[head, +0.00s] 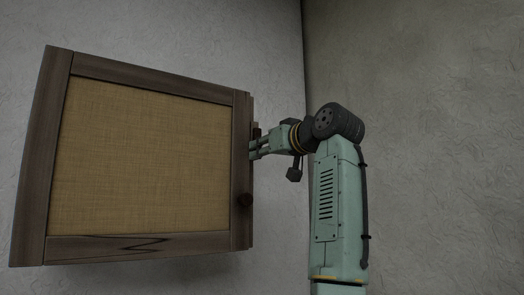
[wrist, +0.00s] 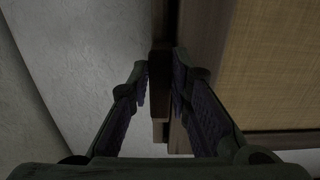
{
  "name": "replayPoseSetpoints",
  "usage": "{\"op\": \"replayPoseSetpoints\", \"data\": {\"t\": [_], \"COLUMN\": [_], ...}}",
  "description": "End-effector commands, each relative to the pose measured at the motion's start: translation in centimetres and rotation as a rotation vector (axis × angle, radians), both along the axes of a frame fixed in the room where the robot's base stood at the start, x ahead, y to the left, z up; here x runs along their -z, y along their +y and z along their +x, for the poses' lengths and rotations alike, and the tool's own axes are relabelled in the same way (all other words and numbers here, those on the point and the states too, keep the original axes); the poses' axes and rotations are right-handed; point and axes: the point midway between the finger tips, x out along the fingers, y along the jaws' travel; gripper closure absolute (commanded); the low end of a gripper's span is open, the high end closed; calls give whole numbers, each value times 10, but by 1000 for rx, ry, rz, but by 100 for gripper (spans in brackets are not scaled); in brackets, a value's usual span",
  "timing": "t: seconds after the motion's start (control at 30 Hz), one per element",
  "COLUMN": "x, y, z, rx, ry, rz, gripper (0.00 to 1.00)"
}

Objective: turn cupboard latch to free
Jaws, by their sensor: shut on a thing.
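The cupboard (head: 145,155) hangs on the wall at the left of the head view, with a dark wood frame and a tan woven panel. Its frame and panel (wrist: 270,70) also show in the wrist view. My gripper (head: 253,150) is at the cupboard's right edge. In the wrist view, my gripper (wrist: 160,78) has its two fingers on either side of a narrow dark wooden piece, which looks like the latch (wrist: 160,60), and is shut on it. The latch's turned position is hard to tell in the dim light.
Bare textured walls meet in a corner (head: 304,60) behind my arm. The space right of my arm is clear.

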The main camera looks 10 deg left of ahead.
Motion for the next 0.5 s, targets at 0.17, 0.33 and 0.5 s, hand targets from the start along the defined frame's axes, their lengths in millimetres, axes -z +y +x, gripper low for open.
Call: {"op": "replayPoseSetpoints", "data": {"t": [0.17,0.33,0.5], "x": [-1,-2,-1], "y": [0,0,0], "z": [0,0,0], "rx": [2,2,2], "ry": [-5,-6,-4], "rz": [-1,0,0], "gripper": [100,81,70]}}
